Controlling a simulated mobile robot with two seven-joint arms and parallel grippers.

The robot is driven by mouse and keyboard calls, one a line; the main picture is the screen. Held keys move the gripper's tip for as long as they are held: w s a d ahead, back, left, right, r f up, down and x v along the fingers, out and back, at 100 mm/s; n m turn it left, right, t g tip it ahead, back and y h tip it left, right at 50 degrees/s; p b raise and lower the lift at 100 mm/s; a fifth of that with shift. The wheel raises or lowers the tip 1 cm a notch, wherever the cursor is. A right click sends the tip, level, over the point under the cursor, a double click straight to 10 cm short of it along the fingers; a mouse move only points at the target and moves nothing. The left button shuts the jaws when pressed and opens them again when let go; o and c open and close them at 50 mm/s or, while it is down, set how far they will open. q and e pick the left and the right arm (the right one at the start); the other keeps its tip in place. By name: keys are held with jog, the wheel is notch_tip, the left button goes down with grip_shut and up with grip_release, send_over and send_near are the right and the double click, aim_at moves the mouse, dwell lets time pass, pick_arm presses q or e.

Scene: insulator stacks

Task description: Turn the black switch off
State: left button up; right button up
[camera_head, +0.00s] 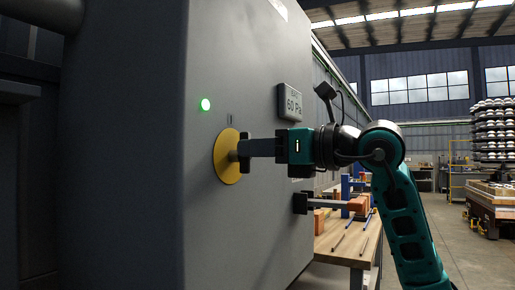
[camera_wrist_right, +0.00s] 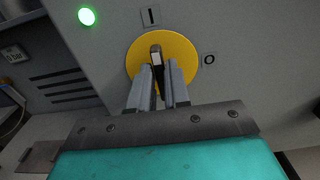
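The black switch (camera_wrist_right: 156,58) sits on a round yellow plate (camera_wrist_right: 187,46) on the grey cabinet front. Its light-tipped handle points up toward the "I" mark; the "O" mark is to the right of the plate. My right gripper (camera_wrist_right: 160,72) is at the switch, one finger on each side of the handle. Whether the fingers press on it cannot be told. In the head view the right gripper (camera_head: 243,148) reaches in from the right and partly covers the yellow plate (camera_head: 226,165). My left gripper is not in view.
A green lamp (camera_head: 205,104) glows on the grey cabinet (camera_head: 140,170). A wooden workbench (camera_head: 345,240) stands behind my right arm. Racks with insulator stacks (camera_head: 493,130) are at the far right; the floor between is open.

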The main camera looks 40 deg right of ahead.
grip_shut()
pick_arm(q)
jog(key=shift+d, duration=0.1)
pick_arm(e)
jog(key=shift+m, duration=0.3)
jog(key=m, duration=0.5)
jog(key=shift+w+d+f+b, duration=0.1)
jog(key=shift+d+f+b, duration=0.05)
jog(key=shift+d+b, duration=0.2)
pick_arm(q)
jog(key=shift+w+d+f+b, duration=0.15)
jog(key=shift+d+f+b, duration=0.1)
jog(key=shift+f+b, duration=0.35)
pick_arm(e)
jog(key=shift+w+d+f+m, duration=0.1)
jog(key=shift+f+m, duration=0.05)
jog(key=shift+m, duration=1.9)
jog(key=shift+s+d+f+m, duration=0.1)
jog(key=shift+f+m, duration=0.1)
jog(key=shift+m, duration=1.8)
jog(key=shift+w+d+f+m, duration=0.1)
jog(key=shift+f+m, duration=0.05)
jog(key=shift+m, duration=1.9)
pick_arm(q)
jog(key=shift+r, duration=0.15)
pick_arm(e)
jog(key=shift+o, duration=2.3)
grip_release()
